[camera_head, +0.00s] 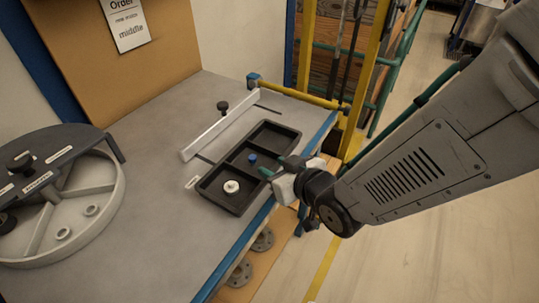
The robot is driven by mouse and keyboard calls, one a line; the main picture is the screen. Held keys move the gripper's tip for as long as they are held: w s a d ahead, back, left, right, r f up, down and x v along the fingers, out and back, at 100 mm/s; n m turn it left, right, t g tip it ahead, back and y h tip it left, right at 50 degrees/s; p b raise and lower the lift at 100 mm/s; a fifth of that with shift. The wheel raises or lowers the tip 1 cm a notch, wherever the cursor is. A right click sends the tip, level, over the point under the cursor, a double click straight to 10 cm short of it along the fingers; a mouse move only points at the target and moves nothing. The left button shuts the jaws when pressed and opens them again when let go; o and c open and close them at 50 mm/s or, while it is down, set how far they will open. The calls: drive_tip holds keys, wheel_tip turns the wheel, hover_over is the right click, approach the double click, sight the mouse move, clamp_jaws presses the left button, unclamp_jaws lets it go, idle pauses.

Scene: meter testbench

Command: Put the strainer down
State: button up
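A black tray (211,187) with three compartments lies on the grey bench near its right edge. A small blue piece (252,158) is in the middle compartment. A white round piece with a dark centre (231,187) is in the near compartment. The far compartment looks empty. I cannot tell for certain which piece is the strainer. My gripper (268,172) reaches in from the right over the tray's right rim, its tip close to the blue piece. The fingers are small and partly hidden, so I cannot see whether they are open or hold anything.
A large round grey housing (95,218) with a dark cover stands at the left. A white rail (218,126) and a black knob (223,106) are behind the tray. A yellow frame (305,45) stands at the back; bare bench lies left of the tray.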

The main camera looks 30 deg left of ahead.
drive_tip(key=shift+v, duration=1.4)
drive_tip(key=w+d+r+m+h, duration=0.2)
drive_tip(key=w+d+h, duration=0.1)
drive_tip(key=d, duration=0.5)
drive_tip(key=w+d+r+m+t+h, duration=0.1)
drive_tip(key=w+d+r+m+h, duration=0.15)
drive_tip(key=d, duration=0.45)
drive_tip(key=w+d+r+m+h, duration=0.2)
drive_tip(key=w+d+r, duration=0.1)
drive_tip(key=d, duration=0.5)
drive_tip(key=s+d+r+m+g+h, duration=0.1)
drive_tip(key=s+d, duration=0.1)
drive_tip(key=d, duration=0.3)
drive_tip(key=s+d+r+m+g+h, duration=0.1)
drive_tip(key=s+d+r+h, duration=0.1)
drive_tip(key=d, duration=0.3)
drive_tip(key=s+d+r+m+g, duration=0.2)
drive_tip(key=s+d, duration=0.3)
drive_tip(key=s, duration=0.2)
drive_tip(key=s+d+r+m+g, duration=0.1)
drive_tip(key=s+d+r+m, duration=0.1)
drive_tip(key=s+d, duration=0.2)
drive_tip(key=s+h, duration=0.1)
drive_tip(key=s, duration=0.2)
drive_tip(key=shift+s+d+g, duration=0.2)
drive_tip(key=shift+d+g, duration=0.2)
drive_tip(key=shift+a, duration=0.1)
